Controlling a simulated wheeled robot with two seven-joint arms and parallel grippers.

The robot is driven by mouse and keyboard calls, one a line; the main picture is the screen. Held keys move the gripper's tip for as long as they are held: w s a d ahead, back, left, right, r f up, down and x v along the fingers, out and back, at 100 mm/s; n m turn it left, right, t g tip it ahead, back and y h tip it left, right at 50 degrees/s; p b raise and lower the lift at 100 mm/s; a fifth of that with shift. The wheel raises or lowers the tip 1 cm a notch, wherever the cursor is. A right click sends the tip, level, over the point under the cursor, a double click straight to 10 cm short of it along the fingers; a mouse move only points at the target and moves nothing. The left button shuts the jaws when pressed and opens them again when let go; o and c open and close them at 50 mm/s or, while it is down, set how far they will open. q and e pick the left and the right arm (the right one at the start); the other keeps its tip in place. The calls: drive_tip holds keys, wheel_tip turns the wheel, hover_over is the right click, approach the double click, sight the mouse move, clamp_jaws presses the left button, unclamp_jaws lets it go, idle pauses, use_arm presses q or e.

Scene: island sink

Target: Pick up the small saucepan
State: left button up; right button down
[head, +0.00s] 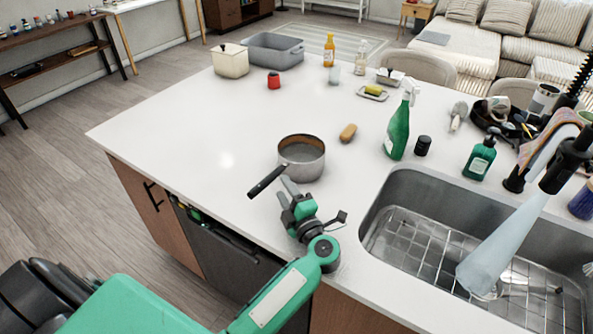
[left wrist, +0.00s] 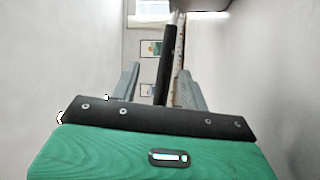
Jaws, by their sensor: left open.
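The small saucepan (head: 301,158) stands upright on the white island counter, left of the sink. It is grey with a brownish rim, and its black handle (head: 266,181) points toward the front left. My left gripper (head: 290,186) is open, at the near side of the pan close to the handle. In the left wrist view, the black handle (left wrist: 166,62) shows between the two grey fingers of my left gripper (left wrist: 157,85), nearer the right one. I cannot tell whether either finger touches it. My right gripper is not in view.
The sink (head: 405,190) with a wire rack and black faucet is at right. A brown sponge-like item (head: 348,132), green spray bottle (head: 398,130) and black jar (head: 422,145) stand behind the pan. A grey basin (head: 273,50) is far back. The counter left of the pan is clear.

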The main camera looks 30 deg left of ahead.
sight(273, 172)
use_arm(q)
drive_tip(key=shift+f+b, duration=0.3)
drive_tip(key=shift+f, duration=0.45)
drive_tip(key=shift+w+a+r, duration=0.3)
drive_tip(key=shift+w+a, duration=0.15)
drive_tip(key=shift+a, duration=0.1)
drive_tip(key=b+x, duration=0.1)
drive_tip(key=x, duration=0.5)
drive_tip(key=shift+a+f, duration=0.1)
clamp_jaws()
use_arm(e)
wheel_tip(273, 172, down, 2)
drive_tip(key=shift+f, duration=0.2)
